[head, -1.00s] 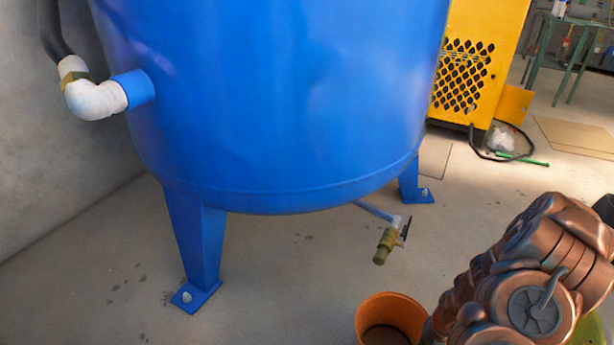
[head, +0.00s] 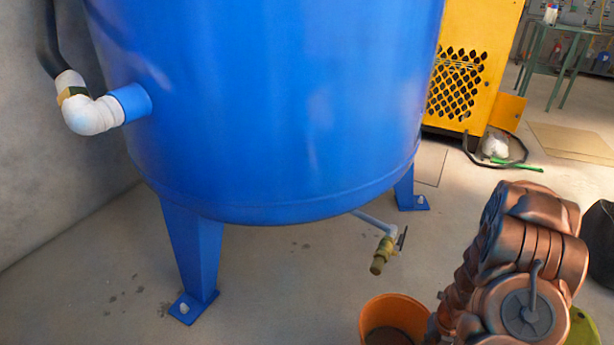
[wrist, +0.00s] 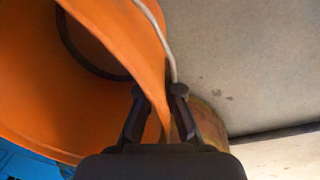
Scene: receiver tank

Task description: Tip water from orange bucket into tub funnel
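The orange bucket (head: 376,318) shows at the bottom of the head view, just left of my arm, with a brownish inside. In the wrist view its wall (wrist: 95,25) fills the left side, with a dark ring inside and a pale cord-like strip along the rim. My gripper (wrist: 160,92) has one finger on each side of the wall and appears shut on it. In the head view the gripper is hidden. A yellow-green rounded thing (head: 588,328), maybe the tub, peeks out right of my arm. I cannot make out a funnel for sure.
A large blue tank (head: 270,110) on legs fills the left and middle. A brass drain valve (head: 382,252) sticks out beneath it. A yellow perforated cabinet (head: 470,70) stands behind. A dark object (head: 602,240) is at the right edge. Open floor lies between tank and cabinet.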

